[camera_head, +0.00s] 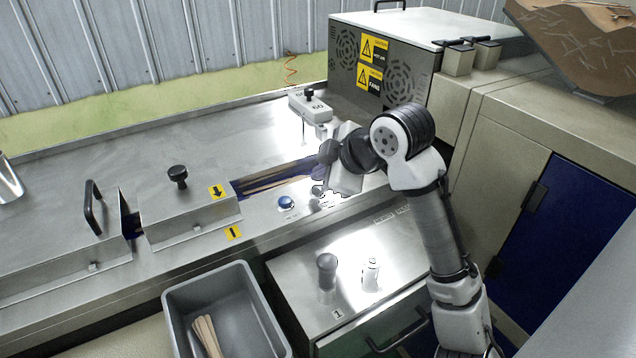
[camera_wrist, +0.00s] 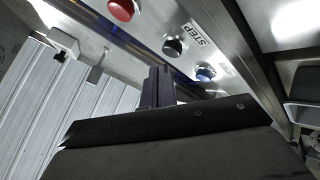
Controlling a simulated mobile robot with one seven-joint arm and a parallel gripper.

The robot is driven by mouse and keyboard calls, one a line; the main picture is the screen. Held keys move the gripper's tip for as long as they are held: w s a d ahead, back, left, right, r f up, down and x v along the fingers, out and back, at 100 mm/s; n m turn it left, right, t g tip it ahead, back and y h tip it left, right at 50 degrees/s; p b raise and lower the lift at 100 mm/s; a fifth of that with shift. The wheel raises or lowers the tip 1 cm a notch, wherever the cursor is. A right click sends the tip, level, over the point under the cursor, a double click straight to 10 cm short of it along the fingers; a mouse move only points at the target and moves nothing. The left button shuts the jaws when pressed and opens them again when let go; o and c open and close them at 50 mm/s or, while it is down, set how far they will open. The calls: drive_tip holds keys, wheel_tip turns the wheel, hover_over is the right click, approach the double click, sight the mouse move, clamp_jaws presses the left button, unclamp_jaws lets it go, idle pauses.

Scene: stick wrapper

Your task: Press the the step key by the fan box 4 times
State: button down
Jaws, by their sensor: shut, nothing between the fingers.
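The step key is a round black button (camera_wrist: 172,47) in a metal ring, beside the printed STEP label (camera_wrist: 197,33) in the wrist view. A red button (camera_wrist: 121,9) lies on one side of it and a blue button (camera_wrist: 205,72) on the other. My gripper (camera_wrist: 158,80) is shut and empty, its fingertips appearing just below the black button in the picture; I cannot tell whether they touch. In the head view my arm reaches over the panel before the fan box (camera_head: 400,80), and the step key cannot be made out there. A blue button (camera_head: 286,202) shows left of my wrist.
A metal cover with a black knob (camera_head: 178,175) stands left on the steel bench. A small raised fixture (camera_head: 311,106) stands behind my wrist. A grey bin (camera_head: 181,292) with wooden sticks is in front, next to a lower metal box with knobs (camera_head: 327,268).

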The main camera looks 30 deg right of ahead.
drive_tip(key=shift+r+p, duration=1.9)
drive_tip(key=shift+r, duration=0.65)
idle(0.9)
